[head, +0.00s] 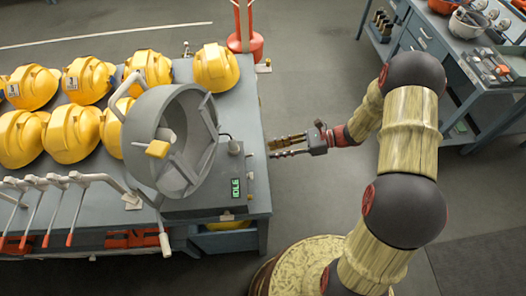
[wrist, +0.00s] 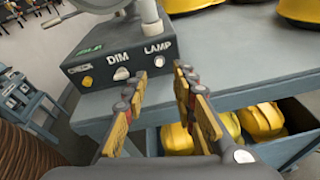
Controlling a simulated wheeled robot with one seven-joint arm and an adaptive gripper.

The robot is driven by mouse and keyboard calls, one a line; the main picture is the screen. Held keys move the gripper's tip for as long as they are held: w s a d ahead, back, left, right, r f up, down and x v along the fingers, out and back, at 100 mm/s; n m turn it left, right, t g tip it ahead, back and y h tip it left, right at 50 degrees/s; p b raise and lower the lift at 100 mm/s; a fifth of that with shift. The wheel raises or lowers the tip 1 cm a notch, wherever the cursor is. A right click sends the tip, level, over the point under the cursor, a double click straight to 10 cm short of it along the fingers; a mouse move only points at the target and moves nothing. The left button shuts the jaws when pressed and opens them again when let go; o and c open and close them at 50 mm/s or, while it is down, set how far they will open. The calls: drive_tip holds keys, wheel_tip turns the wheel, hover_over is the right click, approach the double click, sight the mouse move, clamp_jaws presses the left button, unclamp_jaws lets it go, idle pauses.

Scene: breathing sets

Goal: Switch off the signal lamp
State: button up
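The signal lamp has a big round grey head (head: 142,117) tilted on a grey control box near the table's right end. A small green-lit display (head: 236,188) on the box seems to read IDLE. In the wrist view the box front (wrist: 104,72) carries a yellow CHECK button (wrist: 87,81), a white DIM knob (wrist: 121,73) and a round white LAMP button (wrist: 159,61). My gripper (head: 271,149) is just off the table's right edge, its fingers apart and empty. In the wrist view my gripper (wrist: 160,75) points at the box, its fingertips near the LAMP button; contact is not visible.
Several yellow helmets (head: 72,133) stand on the grey table (head: 253,122). Levers with red tips (head: 78,208) line its front. Yellow items fill bins (wrist: 276,122) below. An orange-red stand (head: 247,40) is behind; a blue-grey cart (head: 430,45) stands right. The floor between is clear.

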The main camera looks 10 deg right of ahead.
drive_tip(key=shift+v, duration=2.15)
drive_tip(key=s+d+f+n+g+h+b, duration=0.1)
drive_tip(key=s+d+n+g+h, duration=0.25)
drive_tip(key=s+n+h, duration=0.55)
drive_tip(key=s+r+n+t+h+b, duration=0.3)
drive_tip(key=s+r+n+t+b, duration=0.1)
drive_tip(key=r, duration=0.5)
drive_tip(key=s+r+n+t+h+b, duration=0.3)
drive_tip(key=s+r+n, duration=0.3)
drive_tip(key=r, duration=0.4)
drive_tip(key=shift+a+n+t+b, duration=0.4)
drive_tip(key=shift+n+t+b, duration=0.15)
drive_tip(key=shift+n+b, duration=0.35)
drive_tip(key=shift+s, duration=0.15)
